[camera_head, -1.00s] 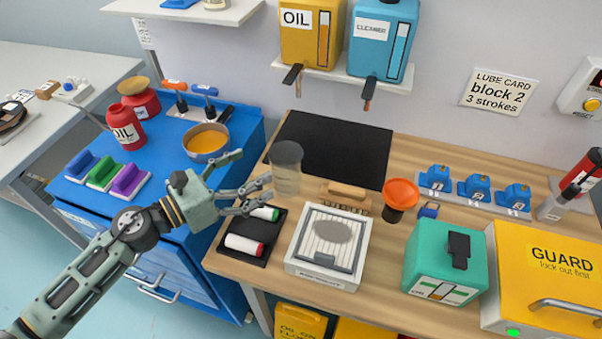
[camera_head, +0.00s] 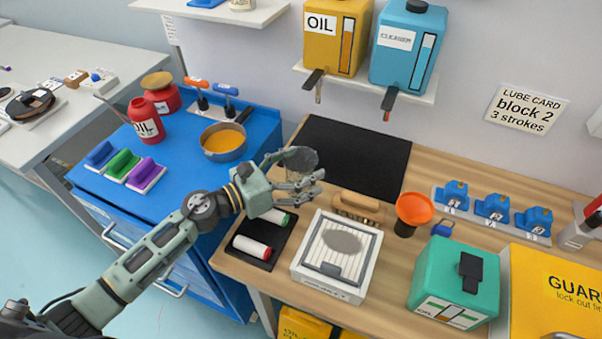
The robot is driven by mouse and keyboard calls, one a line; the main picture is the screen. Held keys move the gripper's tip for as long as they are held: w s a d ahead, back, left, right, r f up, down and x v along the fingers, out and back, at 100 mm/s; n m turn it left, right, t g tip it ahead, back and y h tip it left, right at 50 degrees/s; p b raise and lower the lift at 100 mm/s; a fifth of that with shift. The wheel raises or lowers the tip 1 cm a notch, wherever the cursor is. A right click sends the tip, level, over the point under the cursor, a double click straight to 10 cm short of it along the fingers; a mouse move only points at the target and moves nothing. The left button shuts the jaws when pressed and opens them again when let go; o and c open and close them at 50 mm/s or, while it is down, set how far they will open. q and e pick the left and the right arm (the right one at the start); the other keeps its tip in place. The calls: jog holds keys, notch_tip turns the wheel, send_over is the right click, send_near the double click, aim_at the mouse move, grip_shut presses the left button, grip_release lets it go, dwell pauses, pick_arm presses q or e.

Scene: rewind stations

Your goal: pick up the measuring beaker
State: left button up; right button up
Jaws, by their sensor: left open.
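The measuring beaker (camera_head: 301,160) is a clear grey cup standing on the wooden bench, at the front left corner of a black mat. My left gripper (camera_head: 306,170) is open, with its fingers spread at the beaker; one finger reaches toward its rim and the others lie in front of its wall. The gripper hides much of the beaker's lower part. I cannot tell whether the fingers touch it. My right gripper is not in view.
A wooden-handled brush (camera_head: 357,205), a white framed box (camera_head: 338,285) and an orange funnel (camera_head: 414,208) stand to the right. The black mat (camera_head: 355,150) behind is clear.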

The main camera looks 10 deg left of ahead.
pick_arm(q)
jog(key=shift+c, duration=0.5)
jog(key=c, duration=1.2)
